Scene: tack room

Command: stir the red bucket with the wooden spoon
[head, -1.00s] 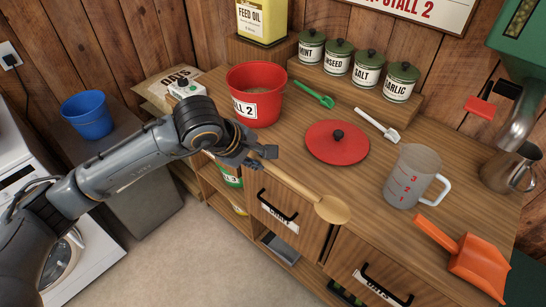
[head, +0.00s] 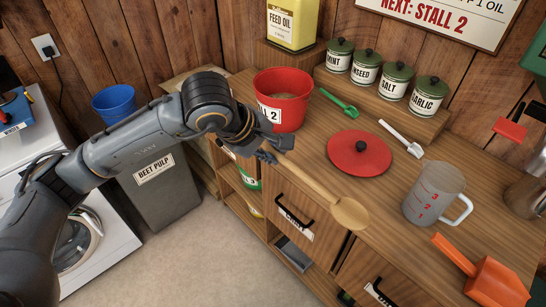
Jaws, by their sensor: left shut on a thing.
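The red bucket (head: 288,115) stands upright on the wooden counter with brownish contents low inside; its label is partly hidden by my arm. My left gripper (head: 270,150) is shut on the wooden spoon (head: 349,213) near its handle end. The spoon slants down to the right, its bowl toward the counter's front edge, outside the bucket. The gripper is in front of the bucket in the picture. My right gripper is not in view.
A green scoop (head: 338,103), a white scoop (head: 400,140), a clear measuring jug (head: 433,190) and an orange scoop (head: 490,280) lie or stand on the counter. Green-lidded canisters (head: 393,100) line the back shelf. A blue bucket (head: 115,103) is at left.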

